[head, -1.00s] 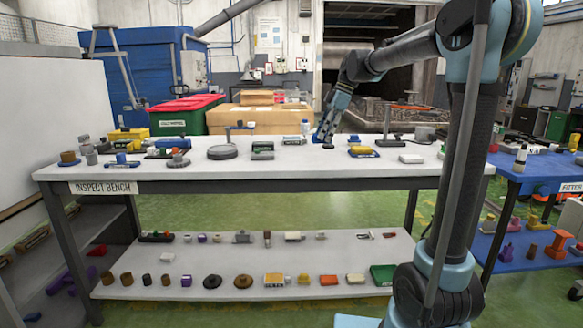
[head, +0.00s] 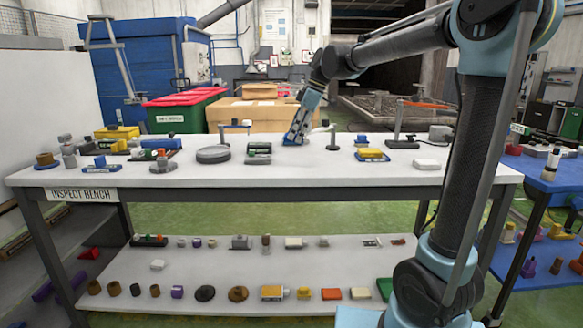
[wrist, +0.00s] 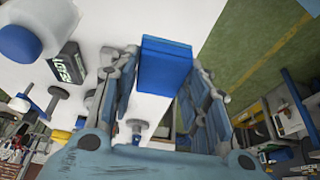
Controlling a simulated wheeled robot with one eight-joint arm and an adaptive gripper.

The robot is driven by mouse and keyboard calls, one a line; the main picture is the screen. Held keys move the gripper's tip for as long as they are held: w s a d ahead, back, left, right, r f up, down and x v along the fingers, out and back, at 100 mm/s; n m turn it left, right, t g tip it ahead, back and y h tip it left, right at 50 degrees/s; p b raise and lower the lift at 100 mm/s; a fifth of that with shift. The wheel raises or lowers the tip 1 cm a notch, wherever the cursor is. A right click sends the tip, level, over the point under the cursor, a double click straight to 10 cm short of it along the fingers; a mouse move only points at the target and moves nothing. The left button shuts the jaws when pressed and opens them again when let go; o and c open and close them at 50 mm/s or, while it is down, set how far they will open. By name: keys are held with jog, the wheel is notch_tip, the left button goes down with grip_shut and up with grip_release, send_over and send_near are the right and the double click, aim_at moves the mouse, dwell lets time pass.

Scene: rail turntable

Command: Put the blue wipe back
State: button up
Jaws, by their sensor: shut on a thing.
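The blue wipe (wrist: 165,66) is a blue block in the wrist view. It sits between the two fingers of my gripper (wrist: 166,72), which is shut on it. In the head view my gripper (head: 292,139) hangs low over the back of the inspect bench (head: 225,177), between a green-faced box and a pale post. Its fingertips point down. I cannot tell whether the wipe touches the bench top.
The bench's front strip is clear.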

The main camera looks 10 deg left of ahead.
jog(key=f, duration=0.5)
jog(key=shift+a, duration=0.3)
jog(key=shift+s+f, duration=0.15)
jog(key=shift+f, duration=2.25)
jog(key=o, duration=1)
jog(key=shift+f, duration=0.1)
jog(key=shift+o, duration=0.2)
